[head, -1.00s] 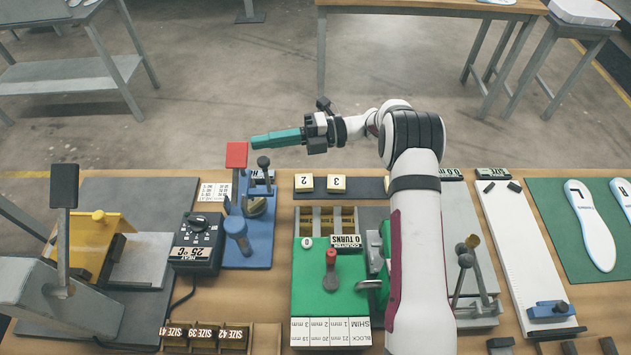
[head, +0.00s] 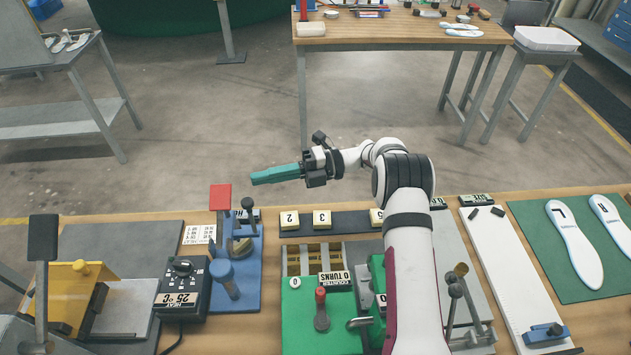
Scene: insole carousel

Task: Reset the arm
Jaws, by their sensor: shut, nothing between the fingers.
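My gripper (head: 276,174) has teal fingers that point left in the head view. The fingers lie together, shut, with nothing between them. It is held in the air beyond the far edge of the workbench (head: 130,213), above and to the right of the red-topped lever (head: 220,197), apart from it. My arm reaches up from the bottom right of the picture and bends left at the elbow. It hides part of the green fixture and the grey plate behind it.
The bench holds a yellow press (head: 75,290), a heater box (head: 182,288), a blue fixture (head: 247,270), a green counter fixture (head: 300,335), a white ruled board (head: 505,280) and insoles (head: 572,245) on a green mat (head: 535,222). Open floor separates it from a wooden table (head: 400,28).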

